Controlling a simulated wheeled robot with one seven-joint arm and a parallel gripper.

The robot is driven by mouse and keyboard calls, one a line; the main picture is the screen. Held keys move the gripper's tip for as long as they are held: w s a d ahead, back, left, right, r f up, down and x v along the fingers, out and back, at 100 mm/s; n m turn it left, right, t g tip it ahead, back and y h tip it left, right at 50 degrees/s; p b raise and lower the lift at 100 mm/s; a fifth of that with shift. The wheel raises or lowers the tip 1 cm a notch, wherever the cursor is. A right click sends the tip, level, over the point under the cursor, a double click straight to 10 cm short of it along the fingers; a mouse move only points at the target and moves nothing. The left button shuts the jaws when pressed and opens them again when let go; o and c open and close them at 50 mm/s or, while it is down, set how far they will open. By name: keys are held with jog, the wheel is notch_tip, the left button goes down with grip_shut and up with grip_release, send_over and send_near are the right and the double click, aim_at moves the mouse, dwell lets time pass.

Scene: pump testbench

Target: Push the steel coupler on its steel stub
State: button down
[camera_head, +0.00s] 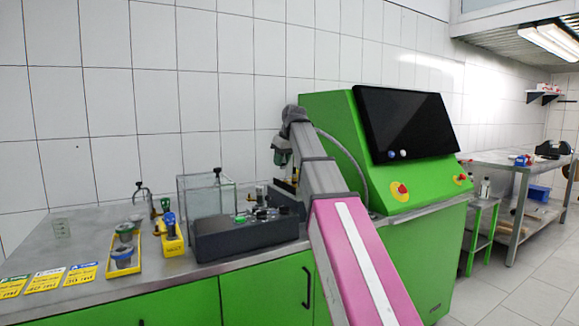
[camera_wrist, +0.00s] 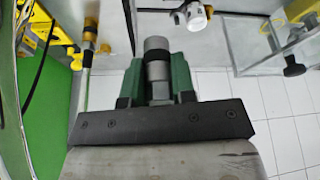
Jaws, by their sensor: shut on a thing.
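My gripper (camera_wrist: 157,85) is shut on the steel coupler (camera_wrist: 156,65), a grey cylinder with a dark band, held between the green jaws in the wrist view. In the head view my gripper (camera_head: 281,152) hangs above the back of the bench, between the glass tank and the green machine. The coupler is too small to make out there. I cannot make out the steel stub for certain in either view. A white fitting (camera_wrist: 192,17) and a brass-coloured fitting (camera_wrist: 86,48) show beyond the jaws in the wrist view, apart from the coupler.
A glass tank (camera_head: 193,185) and a dark control box (camera_head: 235,243) stand left of my arm. A green machine (camera_head: 330,112) with a black screen (camera_head: 405,122) stands right. Yellow trays (camera_head: 122,268) and label cards (camera_head: 82,274) lie at left. A black knob (camera_wrist: 293,68) shows in the wrist view.

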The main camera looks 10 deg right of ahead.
jog(key=shift+s+a+r, duration=0.2)
jog(key=shift+a, duration=0.1)
jog(key=shift+w+a+f, duration=1.15)
jog(key=shift+a+f, duration=0.15)
jog(key=shift+f, duration=0.25)
jog(key=shift+w+a+f, duration=1.1)
jog(key=shift+a+f, duration=0.15)
jog(key=shift+f, duration=0.3)
jog(key=shift+w+a+f, duration=1.15)
jog(key=shift+a+f, duration=0.15)
jog(key=shift+f, duration=0.25)
jog(key=shift+f, duration=0.9)
